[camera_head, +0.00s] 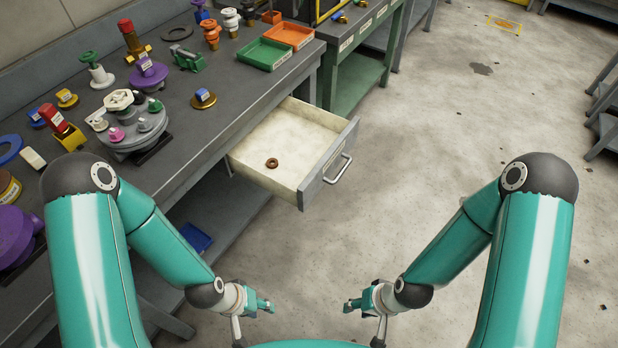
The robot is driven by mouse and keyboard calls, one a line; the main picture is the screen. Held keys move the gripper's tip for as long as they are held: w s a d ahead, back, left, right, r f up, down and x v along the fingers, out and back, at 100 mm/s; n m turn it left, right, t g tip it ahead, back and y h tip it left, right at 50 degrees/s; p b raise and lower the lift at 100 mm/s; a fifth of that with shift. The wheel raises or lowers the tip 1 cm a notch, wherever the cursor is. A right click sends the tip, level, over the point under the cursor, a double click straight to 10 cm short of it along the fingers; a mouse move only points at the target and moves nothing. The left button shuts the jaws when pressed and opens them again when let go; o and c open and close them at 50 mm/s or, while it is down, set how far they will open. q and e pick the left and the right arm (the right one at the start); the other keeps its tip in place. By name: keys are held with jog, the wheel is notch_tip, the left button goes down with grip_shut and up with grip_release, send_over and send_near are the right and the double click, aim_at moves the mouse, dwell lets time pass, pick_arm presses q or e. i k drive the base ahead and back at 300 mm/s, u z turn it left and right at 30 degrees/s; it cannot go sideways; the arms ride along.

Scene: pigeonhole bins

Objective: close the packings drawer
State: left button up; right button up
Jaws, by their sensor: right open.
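The drawer (330,163) under the workbench is pulled out, with its grey front and metal handle (339,169) facing right. A small brown ring (272,163) lies on its pale floor. Any label on the drawer front is too small to read. My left gripper (268,306) is below the drawer in the picture, apart from it; its fingers are too small and foreshortened to tell their opening. My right gripper (348,306) is open and empty, low in the middle, also apart from the drawer and its handle.
The grey workbench (225,105) carries valves, flanges and other parts, plus a green tray (264,53) and an orange tray (289,35). A blue bin (196,237) sits on the lower shelf. A green bench (358,70) stands behind.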

aim_at(308, 142)
jog(key=z, duration=0.15)
jog(key=i, duration=0.85)
jog(key=u, duration=0.2)
jog(key=k, duration=0.9)
jog(key=z, duration=0.2)
jog(key=i, duration=0.9)
jog(key=u, duration=0.05)
